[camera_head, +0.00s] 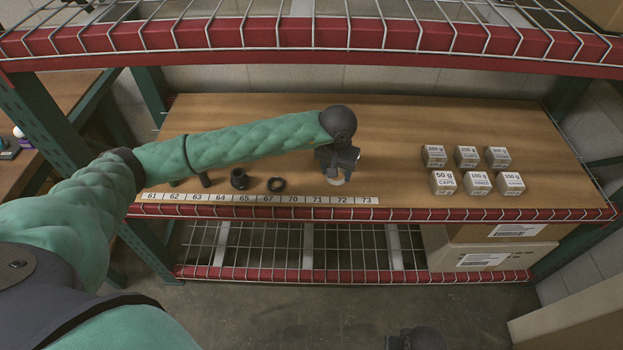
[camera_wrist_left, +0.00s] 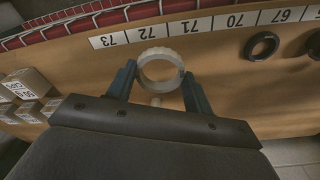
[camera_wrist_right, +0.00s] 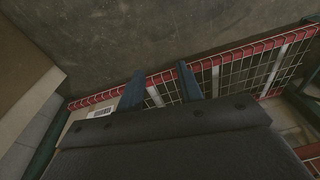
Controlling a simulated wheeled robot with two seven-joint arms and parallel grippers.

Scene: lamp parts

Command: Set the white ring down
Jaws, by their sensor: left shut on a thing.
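The white ring (camera_wrist_left: 143,64) sits between the two fingers of my left gripper (camera_wrist_left: 160,86) in the left wrist view, its opening facing the camera. My left gripper is shut on it.
A strip of number labels (camera_head: 260,199) runs along the front edge. Left of my left gripper stand a black ring (camera_head: 276,184), a dark round part (camera_head: 239,179) and a dark cylinder (camera_head: 205,180). Several small white boxes (camera_head: 443,183) stand at right. A red-edged wire shelf (camera_head: 330,35) hangs above.

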